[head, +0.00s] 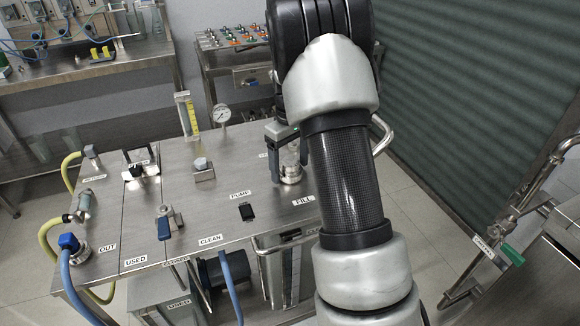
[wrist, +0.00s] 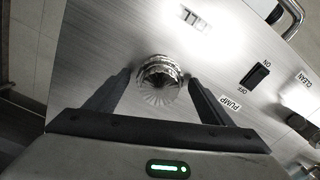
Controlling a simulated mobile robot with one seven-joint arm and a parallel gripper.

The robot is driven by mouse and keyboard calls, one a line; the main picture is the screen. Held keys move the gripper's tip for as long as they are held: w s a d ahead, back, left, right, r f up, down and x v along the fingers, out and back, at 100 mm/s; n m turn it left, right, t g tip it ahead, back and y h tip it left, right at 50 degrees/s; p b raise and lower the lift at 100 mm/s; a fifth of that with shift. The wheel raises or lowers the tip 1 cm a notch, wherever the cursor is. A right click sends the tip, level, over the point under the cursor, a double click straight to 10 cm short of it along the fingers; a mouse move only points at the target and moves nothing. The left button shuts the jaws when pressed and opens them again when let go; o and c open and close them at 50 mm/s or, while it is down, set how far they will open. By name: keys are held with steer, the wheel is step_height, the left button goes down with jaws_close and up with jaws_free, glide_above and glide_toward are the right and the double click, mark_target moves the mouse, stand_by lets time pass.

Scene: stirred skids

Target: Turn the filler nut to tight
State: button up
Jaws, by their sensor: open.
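The filler nut (wrist: 158,82) is a round, ridged silver metal piece on the brushed steel bench top, near the FILL label (wrist: 194,18). In the wrist view my gripper (wrist: 157,77) is open, with one dark finger on each side of the nut. Small gaps seem to show between the fingers and the nut; I cannot tell whether either touches. In the head view the nut (head: 291,173) shows below my gripper (head: 288,152), partly hidden by the fingers, with my arm just to the right.
A black PUMP switch (head: 246,212) lies left of the nut. A pressure gauge (head: 222,115) and a yellow-scaled upright tube (head: 187,113) stand behind. A bent metal handle (head: 382,133) shows beside my arm. Valves and hoses fill the bench's left side.

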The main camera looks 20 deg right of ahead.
steer(key=c, duration=1)
steer(key=shift+c, duration=0.2)
